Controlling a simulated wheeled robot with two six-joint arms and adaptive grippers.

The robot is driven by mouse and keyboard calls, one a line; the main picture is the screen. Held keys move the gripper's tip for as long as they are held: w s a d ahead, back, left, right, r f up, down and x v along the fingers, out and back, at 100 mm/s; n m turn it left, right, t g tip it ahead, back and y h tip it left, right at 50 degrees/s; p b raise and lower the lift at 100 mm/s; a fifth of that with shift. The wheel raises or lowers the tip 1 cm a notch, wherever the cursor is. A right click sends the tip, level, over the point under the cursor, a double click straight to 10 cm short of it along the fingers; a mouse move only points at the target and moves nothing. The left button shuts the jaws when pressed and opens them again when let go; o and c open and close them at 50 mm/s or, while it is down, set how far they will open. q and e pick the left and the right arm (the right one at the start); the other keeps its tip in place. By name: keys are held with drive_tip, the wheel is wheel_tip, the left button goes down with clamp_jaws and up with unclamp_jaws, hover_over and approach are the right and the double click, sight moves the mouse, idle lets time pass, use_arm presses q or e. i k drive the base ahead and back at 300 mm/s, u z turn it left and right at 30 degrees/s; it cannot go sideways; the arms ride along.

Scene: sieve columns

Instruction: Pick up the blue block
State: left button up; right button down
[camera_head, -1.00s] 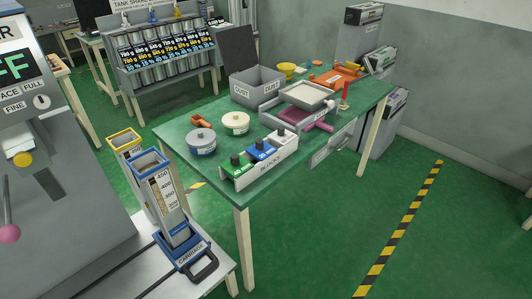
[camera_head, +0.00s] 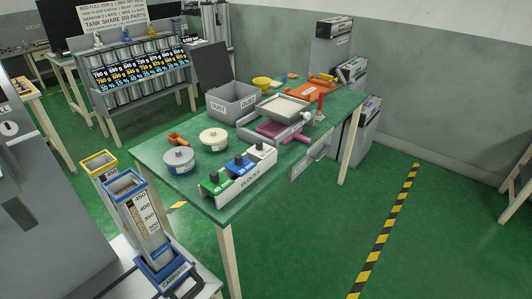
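The blue block (camera_head: 238,166) sits in the white rack labelled BLOCKS (camera_head: 246,182) at the front edge of the green table. It stands between a green block (camera_head: 214,183) on its left and a white block (camera_head: 262,152) on its right. A dark knob tops the blue block. Neither of my grippers shows in the head view.
A carriage (camera_head: 165,273) with tall columns stands at lower left.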

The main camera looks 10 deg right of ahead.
sight(239, 166)
drive_tip(key=z, duration=0.5)
drive_tip(key=k, duration=0.65)
drive_tip(key=z, duration=1.15)
drive_tip(key=i, duration=1.9)
drive_tip(key=u, duration=1.2)
drive_tip(key=i, duration=0.65)
drive_tip(key=u, duration=0.7)
